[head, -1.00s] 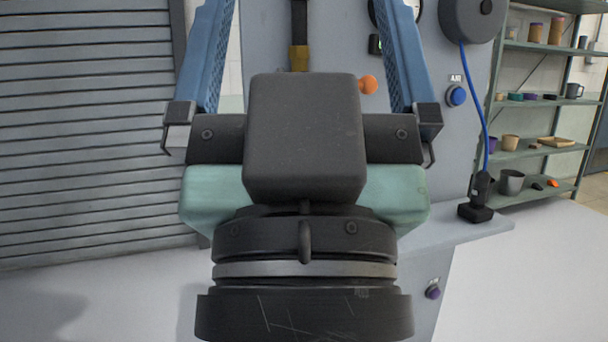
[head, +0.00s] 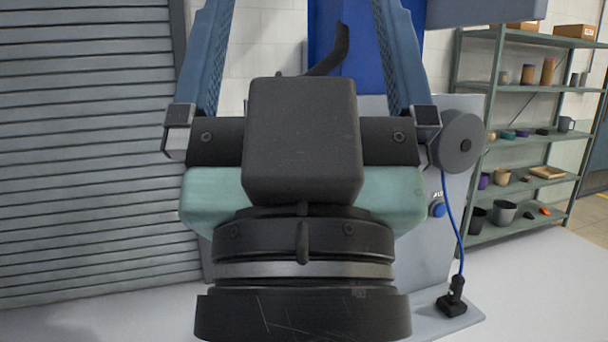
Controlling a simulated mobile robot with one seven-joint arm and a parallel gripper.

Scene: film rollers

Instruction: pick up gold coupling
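My gripper (head: 304,22) fills the middle of the head view. Its two blue fingers stand wide apart and run up past the top edge, so their tips are cut off. Nothing shows held between the visible parts of the fingers. A black bent hose or handle (head: 338,52) shows between the fingers, against a blue panel; its lower end goes behind my gripper's dark body. No gold coupling is visible now; my gripper's body covers the area below the black piece.
A grey reel (head: 458,140) with a blue cord (head: 451,225) hangs right of my gripper, above a black plug block (head: 452,304). A green shelf (head: 520,135) with cups and boxes stands at the right. A grey roller shutter (head: 85,150) is at the left.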

